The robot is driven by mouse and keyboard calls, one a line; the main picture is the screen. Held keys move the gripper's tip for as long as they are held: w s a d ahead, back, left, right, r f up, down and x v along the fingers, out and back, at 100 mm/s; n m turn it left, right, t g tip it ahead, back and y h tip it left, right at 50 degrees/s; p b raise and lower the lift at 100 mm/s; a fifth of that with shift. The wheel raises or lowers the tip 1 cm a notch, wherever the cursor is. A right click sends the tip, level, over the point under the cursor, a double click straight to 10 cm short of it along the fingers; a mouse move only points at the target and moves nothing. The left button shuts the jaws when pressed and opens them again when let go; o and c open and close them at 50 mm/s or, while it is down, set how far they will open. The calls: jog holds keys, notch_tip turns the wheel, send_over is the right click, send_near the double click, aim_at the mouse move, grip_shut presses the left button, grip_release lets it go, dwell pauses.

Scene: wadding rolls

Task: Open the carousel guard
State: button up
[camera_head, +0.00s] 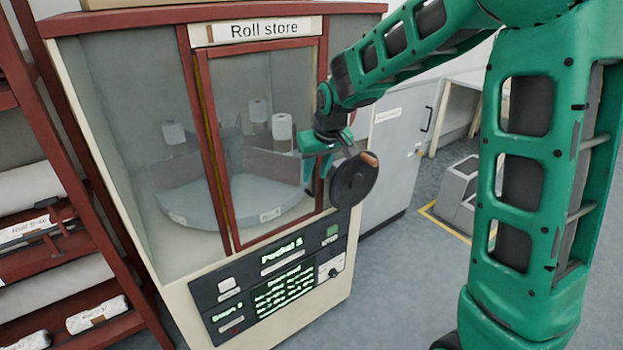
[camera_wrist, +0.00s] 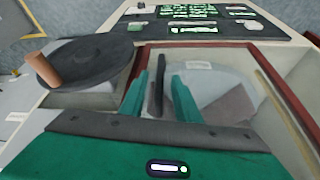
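The carousel guard (camera_head: 232,150) is a clear panel in a red frame on the front of the roll store cabinet. It appears shut; a thin yellowish strip shows along its left side. Behind it is the grey round carousel (camera_head: 240,205) with several white rolls. My gripper (camera_head: 317,172) is at the guard's right side. In the wrist view my gripper (camera_wrist: 161,78) has its two green fingers apart, with a dark upright handle (camera_wrist: 158,70) showing between them. The fingers do not visibly press on it. The guard's red frame (camera_wrist: 235,44) also shows there.
A black handwheel (camera_head: 350,182) with a wooden knob sits close right of my gripper; it also shows in the wrist view (camera_wrist: 90,62). A control panel (camera_head: 270,285) is below the guard. A red shelf rack (camera_head: 75,200) stands left, a grey cabinet (camera_head: 395,150) right. Open floor lies front right.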

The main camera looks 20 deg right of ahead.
jog(key=shift+x, duration=1.35)
